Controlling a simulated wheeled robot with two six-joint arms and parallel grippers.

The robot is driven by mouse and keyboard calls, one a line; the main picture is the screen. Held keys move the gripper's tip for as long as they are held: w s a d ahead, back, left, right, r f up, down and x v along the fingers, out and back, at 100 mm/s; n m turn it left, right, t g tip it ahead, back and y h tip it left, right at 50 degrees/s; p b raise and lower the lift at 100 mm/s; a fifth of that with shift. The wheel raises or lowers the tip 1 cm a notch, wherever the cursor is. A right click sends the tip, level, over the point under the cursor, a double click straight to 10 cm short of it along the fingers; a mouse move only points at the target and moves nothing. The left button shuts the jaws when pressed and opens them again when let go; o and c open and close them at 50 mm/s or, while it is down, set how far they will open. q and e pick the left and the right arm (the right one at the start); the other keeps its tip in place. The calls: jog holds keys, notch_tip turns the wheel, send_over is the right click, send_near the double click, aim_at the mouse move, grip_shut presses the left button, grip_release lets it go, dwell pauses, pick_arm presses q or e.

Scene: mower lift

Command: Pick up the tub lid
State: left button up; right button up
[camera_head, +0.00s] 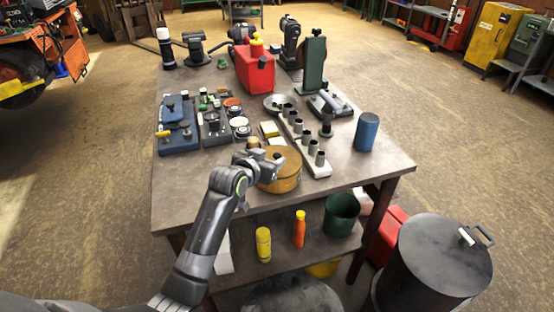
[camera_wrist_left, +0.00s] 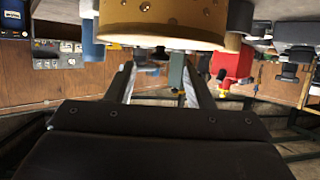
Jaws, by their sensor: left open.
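A round, tan-orange tub (camera_head: 284,182) stands near the front of the workbench. I cannot clearly separate its lid from its body in the head view. In the left wrist view, a brass-coloured round piece (camera_wrist_left: 165,35) with small dark holes fills the top middle. My left gripper (camera_head: 268,159) is over the tub's left rear side in the head view and covers part of its top. Its fingers (camera_wrist_left: 160,80) stand apart with no object held between them. Contact with the tub cannot be told. My right gripper is not in view.
A white block with several dark cylinders (camera_head: 305,142) stands just right of the tub. A blue canister (camera_head: 366,132), a red can (camera_head: 255,68) and organiser trays (camera_head: 178,125) share the workbench (camera_head: 185,195). Its front left is bare. A dark bin (camera_head: 432,262) stands front right.

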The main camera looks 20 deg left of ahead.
pick_arm(q)
jog(key=shift+x, duration=1.5)
